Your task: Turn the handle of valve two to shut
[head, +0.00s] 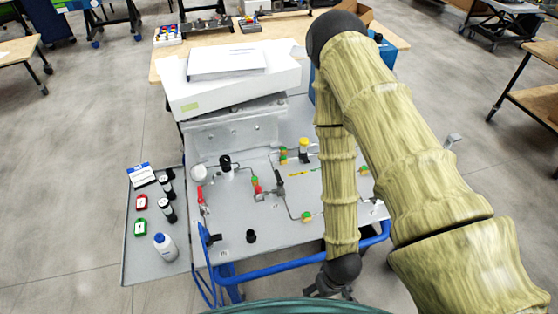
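The grey metal panel (225,265) lies on a blue-framed cart and carries thin tubing with several small fittings. A red handle (200,194) stands at the panel's left edge. A red and green fitting (256,186) sits near its middle, beside a dark grey part (277,188). I see no readable label showing which is valve two. My gripper (328,292) is at the panel's front edge, below the blue rail and apart from these fittings. It is small, dark and partly hidden, so its fingers are not clear. My arm hides part of the panel's right side.
The blue rail (290,263) runs along the front. A side tray (150,267) at left holds a white bottle (165,246), black-capped vials, and red and green items. A white casing (235,92) stands behind the panel. A wooden table (168,68) is farther back.

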